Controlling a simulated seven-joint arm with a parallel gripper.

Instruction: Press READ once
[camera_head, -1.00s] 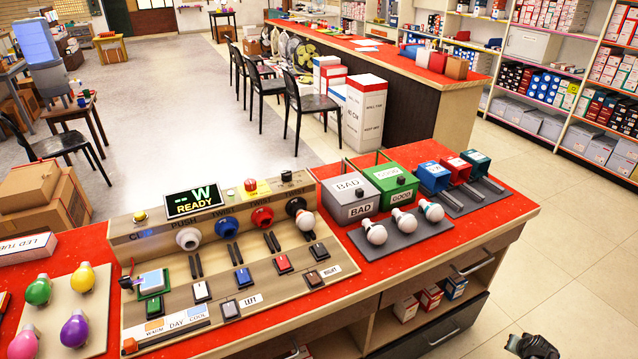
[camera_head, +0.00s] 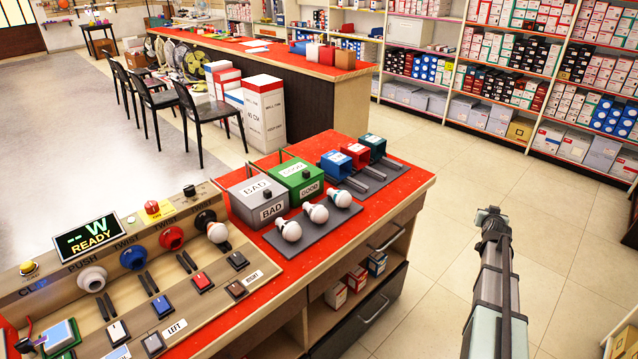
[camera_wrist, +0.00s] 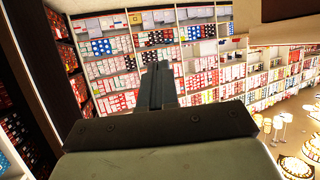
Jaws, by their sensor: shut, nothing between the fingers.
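The test panel (camera_head: 192,315) stands on the red counter at the left in the head view. Its black display (camera_head: 87,238) reads "--W READY". A red button on a yellow block (camera_head: 152,208) sits beside the display; the block's label is too small to read. I cannot make out the word READ on any control. My gripper (camera_head: 491,216) is raised over the floor to the right of the counter, well away from the panel. In the wrist view its fingers (camera_wrist: 158,77) are together and empty, with shelves behind them.
Grey BAD and green GOOD boxes (camera_head: 301,178) stand on the counter, with three bulbs on a grey plate (camera_head: 315,230) in front. Small blue, red and teal boxes (camera_head: 355,155) are at its far right. Open floor (camera_head: 430,235) lies between counter and arm.

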